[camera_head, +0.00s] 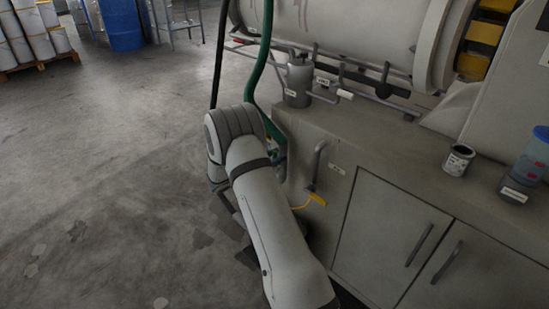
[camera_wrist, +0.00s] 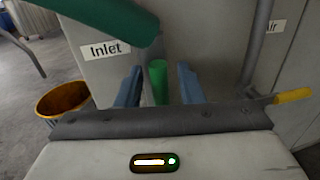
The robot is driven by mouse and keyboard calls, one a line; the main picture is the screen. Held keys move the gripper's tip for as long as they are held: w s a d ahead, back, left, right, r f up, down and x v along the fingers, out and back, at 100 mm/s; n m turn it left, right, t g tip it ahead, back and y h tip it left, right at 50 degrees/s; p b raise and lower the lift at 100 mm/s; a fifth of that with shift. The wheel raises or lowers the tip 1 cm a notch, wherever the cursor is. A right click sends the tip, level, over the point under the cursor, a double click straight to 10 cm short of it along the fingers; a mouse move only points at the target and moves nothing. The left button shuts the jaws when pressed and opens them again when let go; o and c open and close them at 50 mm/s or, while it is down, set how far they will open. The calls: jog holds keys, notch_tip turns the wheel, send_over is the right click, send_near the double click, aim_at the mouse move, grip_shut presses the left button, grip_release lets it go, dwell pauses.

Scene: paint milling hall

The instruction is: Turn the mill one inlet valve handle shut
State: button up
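The green inlet valve handle (camera_wrist: 158,82) shows in the wrist view as a short upright bar below the "Inlet" label (camera_wrist: 107,50). My gripper (camera_wrist: 158,75) is open, with one blue finger on each side of the handle. A gap shows between the handle and each finger, and I see no contact. The lower part of the handle is hidden behind my gripper body. In the head view my arm covers most of the inlet area, and my gripper's fingers cannot be made out there.
A green hose (camera_head: 263,60) comes down beside the mill bench (camera_head: 340,135). To the right are a grey pipe (camera_head: 316,165) and a yellow handle (camera_head: 318,199), close to my gripper. An orange bucket (camera_wrist: 62,98) stands at left. Open floor (camera_head: 100,150) lies left.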

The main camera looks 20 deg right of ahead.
jog(key=shift+c, duration=0.3)
grip_shut()
